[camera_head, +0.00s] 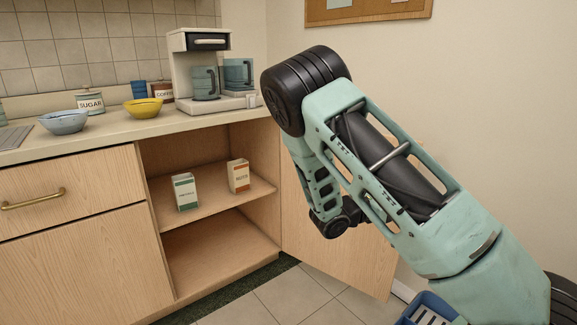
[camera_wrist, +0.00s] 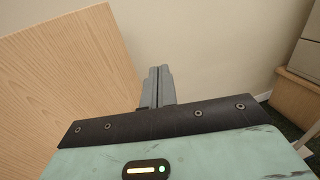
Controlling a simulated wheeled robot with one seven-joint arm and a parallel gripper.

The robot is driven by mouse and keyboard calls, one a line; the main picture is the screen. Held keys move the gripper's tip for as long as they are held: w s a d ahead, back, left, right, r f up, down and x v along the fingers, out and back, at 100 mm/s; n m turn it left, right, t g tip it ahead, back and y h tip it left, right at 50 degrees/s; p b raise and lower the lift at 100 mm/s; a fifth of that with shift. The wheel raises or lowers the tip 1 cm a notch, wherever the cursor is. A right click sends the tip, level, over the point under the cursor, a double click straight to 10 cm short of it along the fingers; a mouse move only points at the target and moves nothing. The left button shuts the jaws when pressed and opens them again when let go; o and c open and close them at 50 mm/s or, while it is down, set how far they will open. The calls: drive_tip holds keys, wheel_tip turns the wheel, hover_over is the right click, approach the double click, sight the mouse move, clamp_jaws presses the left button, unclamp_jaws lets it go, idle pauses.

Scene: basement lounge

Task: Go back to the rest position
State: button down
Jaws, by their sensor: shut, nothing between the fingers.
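My gripper (camera_wrist: 158,88) shows in the wrist view with its two grey fingers pressed together and nothing between them. It points toward a plain beige wall, with a wooden panel to its left. In the head view my arm is folded at the right, in front of the open cabinet door (camera_head: 349,255). The gripper's fingers are hidden in the head view behind my arm.
The counter holds a blue bowl (camera_head: 63,122), a yellow bowl (camera_head: 143,107), a sugar jar (camera_head: 90,102) and a coffee machine (camera_head: 184,68). Two cartons (camera_head: 185,192) (camera_head: 238,176) stand on the open cabinet's shelf (camera_head: 213,205). A blue crate (camera_head: 424,299) is at the bottom.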

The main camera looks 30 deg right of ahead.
drive_tip(key=s+a+f+m+y, duration=0.1)
drive_tip(key=s+a+m+y, duration=0.3)
drive_tip(key=a, duration=0.7)
drive_tip(key=s+a+f+m+y, duration=0.25)
drive_tip(key=a+y, duration=0.35)
drive_tip(key=a, duration=0.4)
drive_tip(key=s+a+r+m+t+y, duration=0.1)
drive_tip(key=s+a+r+y, duration=0.15)
drive_tip(key=s+a, duration=0.4)
drive_tip(key=s+a+r+m+y, duration=0.1)
drive_tip(key=s+a+r+y, duration=0.15)
drive_tip(key=a, duration=0.65)
drive_tip(key=s+a+r+m+t+y, duration=0.1)
drive_tip(key=s+a+r+y, duration=0.15)
drive_tip(key=s+a, duration=0.4)
wheel_tip(320, 180, up, 23)
drive_tip(key=w+a+y+p, duration=0.1)
drive_tip(key=p, duration=2.2)
drive_tip(key=shift+a+f, duration=0.2)
drive_tip(key=shift+a, duration=0.2)
drive_tip(key=shift+w, duration=0.1)
